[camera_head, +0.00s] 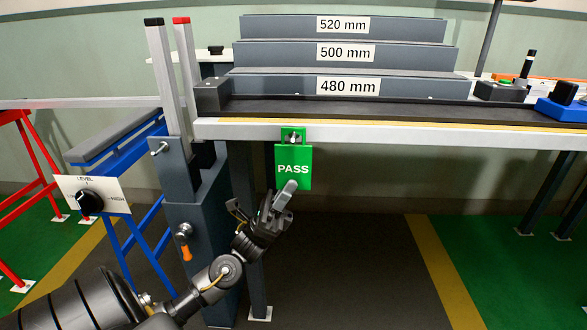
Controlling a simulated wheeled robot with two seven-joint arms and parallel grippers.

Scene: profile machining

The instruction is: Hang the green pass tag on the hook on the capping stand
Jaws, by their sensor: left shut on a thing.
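The green pass tag (293,168) is upright with its white PASS lettering facing me, in front of the bench's front edge. A small silver peg shows at the opening in its top; I cannot tell whether the tag bears on it. My left gripper (286,193) is shut on the tag's lower edge, reaching up from below. The grey capping stand (178,185) is left of the tag, holding two upright profiles, one black-capped (155,60) and one red-capped (183,55). A small silver hook (160,148) sticks out from its upper front. My right gripper is out of view.
The bench (400,134) carries stepped bars labelled 480, 500 and 520 mm. A LEVEL dial panel (94,194) is left of the stand. An orange-handled piece (186,252) hangs low on the stand. The space between tag and stand is mostly clear.

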